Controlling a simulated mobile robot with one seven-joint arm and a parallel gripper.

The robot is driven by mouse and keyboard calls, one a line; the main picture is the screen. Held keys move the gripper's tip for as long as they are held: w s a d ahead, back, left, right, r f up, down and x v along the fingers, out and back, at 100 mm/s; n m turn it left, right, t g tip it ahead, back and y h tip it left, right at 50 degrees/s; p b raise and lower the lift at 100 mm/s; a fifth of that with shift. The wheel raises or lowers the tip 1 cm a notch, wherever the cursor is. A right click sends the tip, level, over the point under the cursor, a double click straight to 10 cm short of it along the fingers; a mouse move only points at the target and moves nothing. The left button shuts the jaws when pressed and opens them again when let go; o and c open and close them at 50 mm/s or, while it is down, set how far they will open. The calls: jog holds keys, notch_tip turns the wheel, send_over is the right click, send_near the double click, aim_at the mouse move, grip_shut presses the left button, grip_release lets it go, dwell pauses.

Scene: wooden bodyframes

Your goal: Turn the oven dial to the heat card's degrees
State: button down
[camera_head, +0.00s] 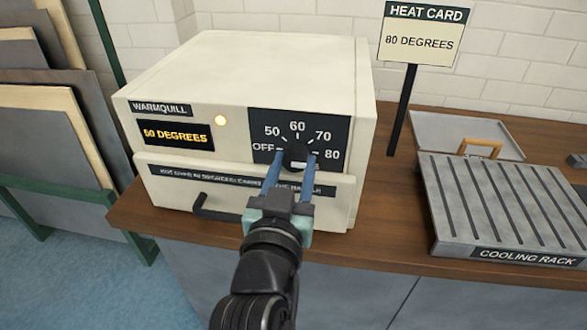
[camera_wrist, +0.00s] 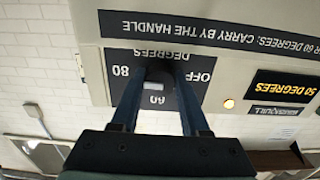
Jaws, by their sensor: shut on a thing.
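The cream oven (camera_head: 245,70) stands on the wooden counter. Its black dial (camera_head: 296,153) sits on a dark scale plate (camera_head: 333,125) marked OFF, 50, 60, 70 and 80. The heat card (camera_head: 420,42) reads 80 DEGREES. My gripper (camera_head: 290,165) is shut on the dial, one blue finger on each side. In the wrist view the dial (camera_wrist: 157,76) lies between the fingertips, with a pale mark on it. I cannot tell where its pointer aims.
A small lamp (camera_head: 221,119) glows beside the display. A dark handle (camera_head: 213,209) sticks out below the oven's front. The cooling rack (camera_head: 505,205) stands on the counter at right, in front of an open grey tray (camera_head: 430,130). Panels lean at left.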

dwell(0.4)
jog(key=shift+c, duration=2)
grip_release()
jog(key=p+v, duration=0.2)
jog(key=v, duration=1.1)
